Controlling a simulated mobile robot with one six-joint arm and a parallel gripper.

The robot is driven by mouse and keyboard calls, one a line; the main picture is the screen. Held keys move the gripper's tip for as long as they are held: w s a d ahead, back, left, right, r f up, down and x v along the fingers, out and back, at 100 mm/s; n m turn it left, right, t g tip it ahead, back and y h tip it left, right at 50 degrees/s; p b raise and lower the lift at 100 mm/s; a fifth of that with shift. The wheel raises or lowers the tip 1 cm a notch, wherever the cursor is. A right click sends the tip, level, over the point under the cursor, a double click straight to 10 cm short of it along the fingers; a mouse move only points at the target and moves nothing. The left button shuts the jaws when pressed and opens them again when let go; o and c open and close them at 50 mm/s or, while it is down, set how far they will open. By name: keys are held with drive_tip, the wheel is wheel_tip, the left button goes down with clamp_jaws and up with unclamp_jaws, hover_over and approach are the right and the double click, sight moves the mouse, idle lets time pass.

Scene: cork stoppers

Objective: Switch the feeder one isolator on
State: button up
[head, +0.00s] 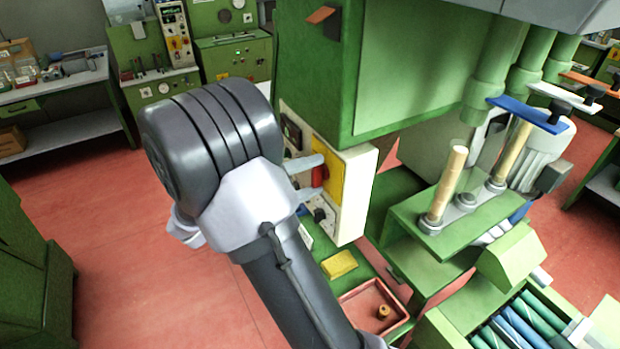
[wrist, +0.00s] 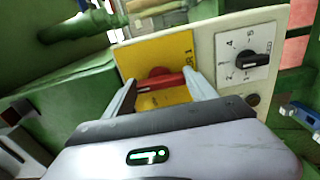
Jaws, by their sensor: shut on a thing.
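The feeder one isolator is a red rotary handle (head: 319,176) on a yellow plate (head: 331,160), set in a white control panel (head: 352,200) on the green machine. In the wrist view the red handle (wrist: 160,80) lies between the two pale fingers of my gripper (wrist: 162,88), on the yellow plate (wrist: 180,50). My gripper (head: 307,178) is shut on the handle from the left in the head view. Most of the plate's lettering is too small to read or hidden.
A black selector knob (wrist: 247,60) with numbers sits beside the plate. Below the panel are a yellow block (head: 339,264) and a red tray (head: 375,308) with a cork-coloured piece. The green machine column (head: 345,70) rises close by. Red floor (head: 120,240) is open at left.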

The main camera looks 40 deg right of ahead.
idle(0.3)
drive_tip(key=o, duration=1.4)
drive_tip(key=shift+c, duration=0.2)
drive_tip(key=shift+a, duration=0.1)
drive_tip(key=p+v, duration=0.3)
drive_tip(key=v, duration=1.4)
drive_tip(key=shift+a, duration=0.15)
drive_tip(key=shift+s+f, duration=0.1)
